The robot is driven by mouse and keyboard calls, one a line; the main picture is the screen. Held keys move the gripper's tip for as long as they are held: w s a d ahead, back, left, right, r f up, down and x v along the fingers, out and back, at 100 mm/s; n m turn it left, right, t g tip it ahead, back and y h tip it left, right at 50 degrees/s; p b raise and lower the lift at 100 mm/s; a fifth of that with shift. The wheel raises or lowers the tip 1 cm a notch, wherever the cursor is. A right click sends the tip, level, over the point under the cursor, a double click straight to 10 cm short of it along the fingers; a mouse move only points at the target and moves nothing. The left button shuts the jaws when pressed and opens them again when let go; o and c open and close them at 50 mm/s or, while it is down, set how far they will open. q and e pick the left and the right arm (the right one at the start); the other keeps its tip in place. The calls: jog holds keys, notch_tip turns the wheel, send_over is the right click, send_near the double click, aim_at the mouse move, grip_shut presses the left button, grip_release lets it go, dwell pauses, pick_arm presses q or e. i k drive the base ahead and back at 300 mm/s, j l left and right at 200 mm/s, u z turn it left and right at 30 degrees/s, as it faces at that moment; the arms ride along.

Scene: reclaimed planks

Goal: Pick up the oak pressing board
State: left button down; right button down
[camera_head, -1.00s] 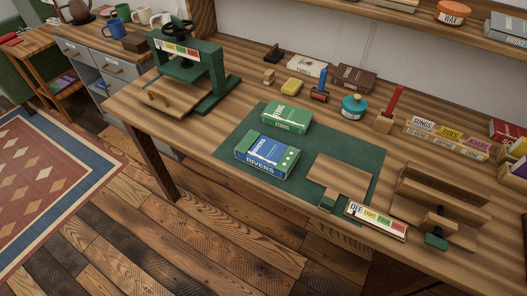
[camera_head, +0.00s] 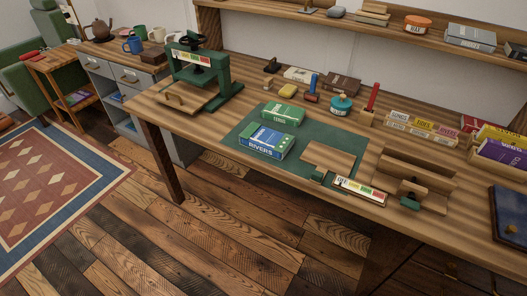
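Two flat wooden boards show, and I cannot tell for sure which is the oak pressing board. One light-brown board (camera_head: 190,95) with a dark handle lies at the left of the workbench, at the front of the green press (camera_head: 203,75). The other, a plain brown board (camera_head: 328,157), lies on the green mat (camera_head: 237,134), beside a strip marked OFF with coloured labels (camera_head: 360,190). Neither of my grippers is in view.
On the mat lie a green book (camera_head: 283,115) and a blue RIVERS box (camera_head: 266,142). A wooden clamp-like stand (camera_head: 418,180) is to the right, and a dark blue item (camera_head: 511,215) is at the right edge. The plank floor (camera_head: 230,230) in front is clear.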

aim_at(325, 158)
jog(key=i+l+u, duration=0.25)
jog(key=i+l, duration=0.15)
jog(key=i+l+u, duration=0.25)
jog(key=i+l, duration=0.25)
jog(key=l+z, duration=0.35)
jog(key=z, duration=0.15)
